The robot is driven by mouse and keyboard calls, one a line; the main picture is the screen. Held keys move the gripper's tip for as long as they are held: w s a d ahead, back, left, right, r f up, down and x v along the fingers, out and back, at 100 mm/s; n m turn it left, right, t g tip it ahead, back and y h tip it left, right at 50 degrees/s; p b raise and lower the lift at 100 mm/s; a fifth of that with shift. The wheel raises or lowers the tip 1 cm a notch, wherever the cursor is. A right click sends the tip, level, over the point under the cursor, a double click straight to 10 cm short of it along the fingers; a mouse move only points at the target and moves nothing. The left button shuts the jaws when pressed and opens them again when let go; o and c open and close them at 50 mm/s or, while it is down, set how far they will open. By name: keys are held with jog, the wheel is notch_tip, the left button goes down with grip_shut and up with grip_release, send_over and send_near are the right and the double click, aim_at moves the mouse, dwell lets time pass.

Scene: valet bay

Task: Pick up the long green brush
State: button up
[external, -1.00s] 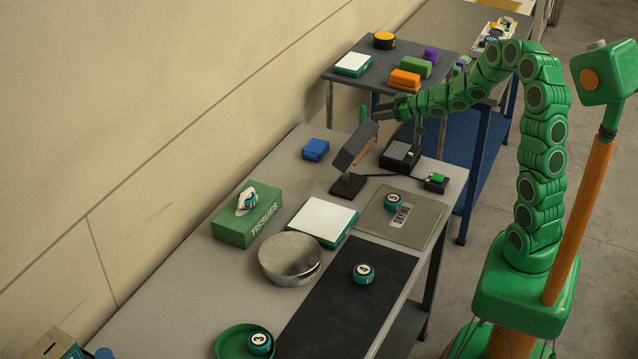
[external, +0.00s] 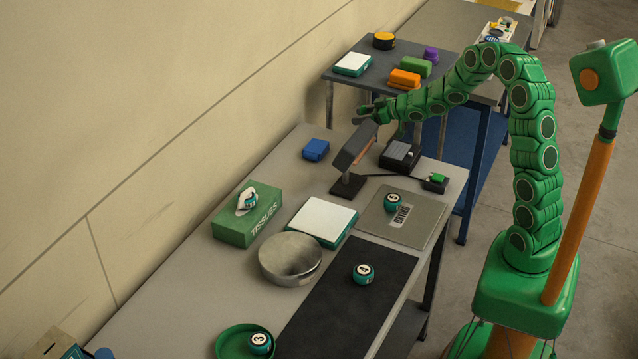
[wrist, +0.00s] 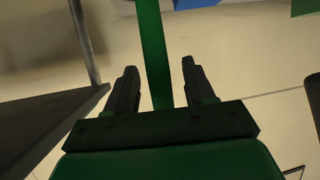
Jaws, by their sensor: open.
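In the wrist view a long, straight green bar, which looks like the long green brush (wrist: 153,50), runs from the top of the picture down between the two dark fingers of my gripper (wrist: 158,82). A gap shows on both sides of it. Its lower end is hidden behind the gripper body, and I cannot make out bristles. In the external view my gripper (external: 367,113) is open above the far end of the grey table, by the top of the dark lamp. There the brush cannot be told apart from my green arm.
The lamp (external: 354,148) stands just below my gripper, with a black device (external: 400,154) to its right. A blue box (external: 316,150) lies left of it. A shelf table (external: 350,78) with coloured blocks is behind. The wall (external: 200,90) is close on the left.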

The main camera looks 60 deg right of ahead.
grip_shut()
jog(key=shift+r, duration=0.1)
dwell(0.3)
